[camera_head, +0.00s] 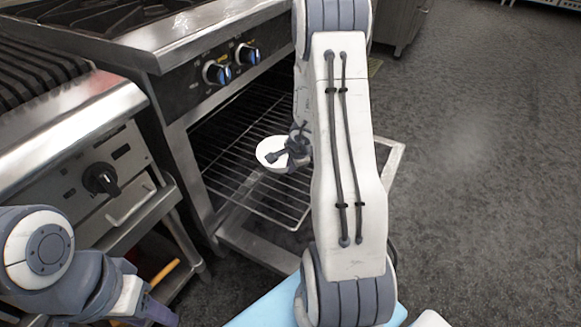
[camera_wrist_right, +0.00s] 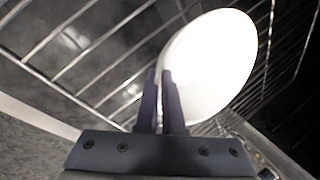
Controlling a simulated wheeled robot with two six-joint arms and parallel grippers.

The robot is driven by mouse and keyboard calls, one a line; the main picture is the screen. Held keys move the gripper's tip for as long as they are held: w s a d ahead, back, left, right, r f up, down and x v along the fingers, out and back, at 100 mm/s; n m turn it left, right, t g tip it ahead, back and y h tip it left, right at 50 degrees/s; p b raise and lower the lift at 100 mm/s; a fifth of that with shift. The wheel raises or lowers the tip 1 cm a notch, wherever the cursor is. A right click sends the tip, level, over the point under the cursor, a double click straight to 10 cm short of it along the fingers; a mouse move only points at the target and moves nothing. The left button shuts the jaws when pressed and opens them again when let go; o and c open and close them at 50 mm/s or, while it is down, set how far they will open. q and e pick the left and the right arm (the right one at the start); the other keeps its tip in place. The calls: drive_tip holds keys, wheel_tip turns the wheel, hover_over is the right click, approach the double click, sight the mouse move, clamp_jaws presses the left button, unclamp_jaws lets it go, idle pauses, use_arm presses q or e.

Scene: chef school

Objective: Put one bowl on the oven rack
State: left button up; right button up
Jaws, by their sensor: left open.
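A white bowl (camera_head: 271,152) is over the wire oven rack (camera_head: 237,176) inside the open oven. It also shows large and tilted in the right wrist view (camera_wrist_right: 215,60). My right gripper (camera_head: 284,154) is at the bowl's edge. In the right wrist view its two dark fingers (camera_wrist_right: 159,75) are close together with the bowl's rim between them. I cannot tell if the bowl touches the rack wires. My left gripper (camera_head: 155,313) is at the lower left of the head view, away from the oven, open and partly cut off.
The oven door (camera_head: 262,247) is folded down in front of the rack. My right arm hides the rack's right side. A stove panel with blue-marked knobs (camera_head: 216,73) is above the opening. A second appliance (camera_head: 118,172) stands at left. Grey floor (camera_head: 480,190) is clear at right.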

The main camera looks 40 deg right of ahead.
drive_tip(key=o, duration=0.4)
drive_tip(key=shift+o, duration=0.2)
